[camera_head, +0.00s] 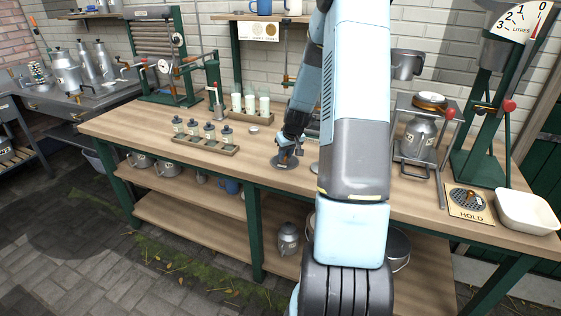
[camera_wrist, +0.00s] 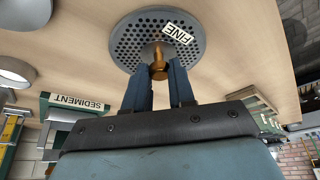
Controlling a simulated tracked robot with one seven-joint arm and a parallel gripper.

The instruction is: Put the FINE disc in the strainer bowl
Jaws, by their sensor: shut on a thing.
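The FINE disc (camera_wrist: 135,38) is a round grey perforated plate with a white FINE label and a brass knob (camera_wrist: 159,67). In the wrist view my gripper (camera_wrist: 160,75) is shut on the knob, one dark finger on each side. In the head view the disc (camera_head: 280,162) is at the wooden bench top, under my gripper (camera_head: 289,150); I cannot tell if it touches the wood. I cannot pick out the strainer bowl for certain; my arm hides part of the bench. A round metal rim (camera_wrist: 15,72) shows at the left of the wrist view.
A HOLD board (camera_head: 470,214) with another perforated disc (camera_head: 468,197) lies at the right, beside a white tray (camera_head: 527,212). Racks of small bottles (camera_head: 205,143) and pale tubes (camera_head: 250,115) stand left of my gripper. A SEDIMENT sign (camera_wrist: 83,103) shows in the wrist view.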

